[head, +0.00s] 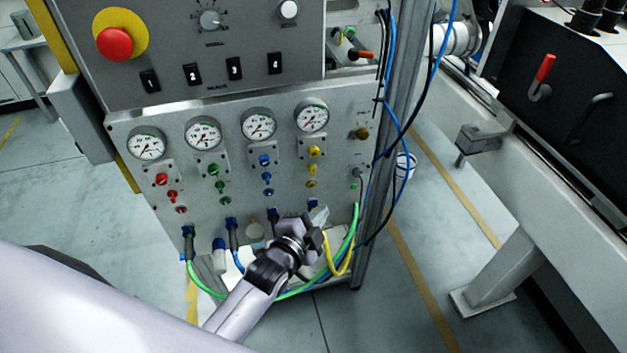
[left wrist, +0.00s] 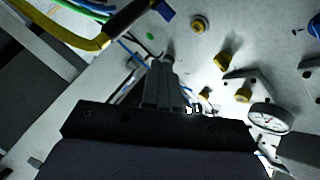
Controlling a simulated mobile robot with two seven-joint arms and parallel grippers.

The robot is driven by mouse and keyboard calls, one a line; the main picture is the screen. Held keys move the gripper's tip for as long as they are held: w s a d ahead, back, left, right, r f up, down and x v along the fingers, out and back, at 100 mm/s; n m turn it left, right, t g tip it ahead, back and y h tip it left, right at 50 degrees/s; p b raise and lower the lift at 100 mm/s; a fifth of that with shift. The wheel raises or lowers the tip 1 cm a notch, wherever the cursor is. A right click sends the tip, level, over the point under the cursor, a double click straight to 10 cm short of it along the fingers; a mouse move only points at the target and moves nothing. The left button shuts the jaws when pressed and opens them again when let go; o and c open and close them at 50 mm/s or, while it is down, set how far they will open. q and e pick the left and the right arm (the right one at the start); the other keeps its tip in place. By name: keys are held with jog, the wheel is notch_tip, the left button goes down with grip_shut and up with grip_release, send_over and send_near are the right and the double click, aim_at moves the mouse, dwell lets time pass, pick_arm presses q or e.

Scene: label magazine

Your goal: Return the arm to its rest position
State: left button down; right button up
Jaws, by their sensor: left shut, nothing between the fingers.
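My left arm comes in from the lower left in the head view. Its gripper (head: 316,218) is in front of the lower right part of the grey gauge panel (head: 200,235). In the left wrist view the two fingers of the gripper (left wrist: 167,66) lie together, with nothing between them. The panel surface is close beyond the fingertips; I cannot tell whether they touch it. My right gripper is in neither view.
The panel carries pressure gauges (head: 259,124), coloured fittings and hanging hoses. A yellow hose (head: 345,262) and a green hose (head: 203,289) loop close to my left arm. A metal post (head: 378,190) stands right of the gripper. Open floor (head: 405,270) lies beyond it.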

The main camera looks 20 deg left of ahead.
pick_arm(q)
jog(key=shift+s+d, duration=0.1)
jog(key=shift+d, duration=0.05)
jog(key=s+a+f+n+g, duration=0.2)
jog(key=s+n, duration=0.3)
jog(key=s, duration=0.5)
jog(key=s+a+f+n+g, duration=0.2)
jog(key=s+a+f+n, duration=0.2)
jog(key=s, duration=0.6)
jog(key=shift+s+f+n+g, duration=0.3)
jog(key=shift+f+n+g, duration=0.15)
jog(key=shift+n, duration=0.65)
dwell(0.9)
